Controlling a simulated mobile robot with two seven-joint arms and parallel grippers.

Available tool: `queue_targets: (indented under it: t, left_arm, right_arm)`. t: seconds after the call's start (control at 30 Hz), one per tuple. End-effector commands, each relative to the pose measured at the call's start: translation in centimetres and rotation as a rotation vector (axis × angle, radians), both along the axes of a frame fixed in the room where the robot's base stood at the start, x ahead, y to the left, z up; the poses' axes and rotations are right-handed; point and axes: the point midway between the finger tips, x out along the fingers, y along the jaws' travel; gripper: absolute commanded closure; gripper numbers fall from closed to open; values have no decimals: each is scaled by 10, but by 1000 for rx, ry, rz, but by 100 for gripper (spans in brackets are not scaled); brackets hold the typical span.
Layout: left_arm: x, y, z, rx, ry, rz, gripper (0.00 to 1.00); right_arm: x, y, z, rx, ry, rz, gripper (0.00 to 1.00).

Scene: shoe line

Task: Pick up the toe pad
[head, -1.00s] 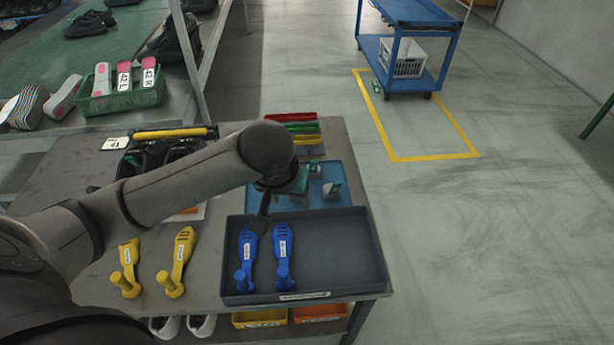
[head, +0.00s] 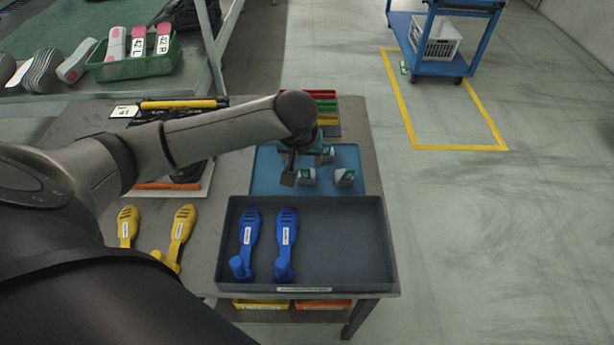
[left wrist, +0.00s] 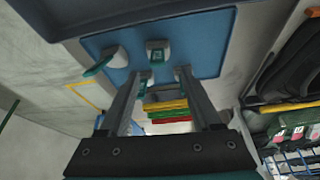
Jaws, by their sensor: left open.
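Two small grey-and-teal pieces stand on a blue mat (head: 262,190): a left one (head: 306,177) and a right one (head: 344,177). They look like toe pads; I cannot tell their exact kind. In the left wrist view they are the middle piece (left wrist: 158,50) and the piece at left (left wrist: 116,57). My left gripper (head: 292,174) is over the mat, close to the left piece in the head view. In the left wrist view my left gripper (left wrist: 163,73) has its fingers apart, with nothing seen held between them. My right gripper is out of view.
A dark grey tray (head: 345,245) with two blue shoe forms (head: 285,245) lies in front of the mat. Red, green and yellow strips (head: 325,106) lie behind it. Yellow forms (head: 181,235) lie at left. A green basket (head: 135,68) stands on the shelf.

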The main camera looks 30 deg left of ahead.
Motion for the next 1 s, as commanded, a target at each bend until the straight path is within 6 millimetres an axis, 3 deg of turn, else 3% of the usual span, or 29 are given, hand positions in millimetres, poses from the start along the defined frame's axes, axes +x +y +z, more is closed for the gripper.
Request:
queue_targets:
  t: [0.3, 0.63, 1.0]
  left_arm:
    - [13, 2, -43, 0, 0, 0, 35]
    - [15, 3, -47, 1, 0, -2, 36]
    - [14, 3, -47, 1, 0, -2, 78]
  right_arm:
    - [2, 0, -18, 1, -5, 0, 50]
    - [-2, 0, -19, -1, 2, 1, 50]
    - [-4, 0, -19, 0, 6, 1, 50]
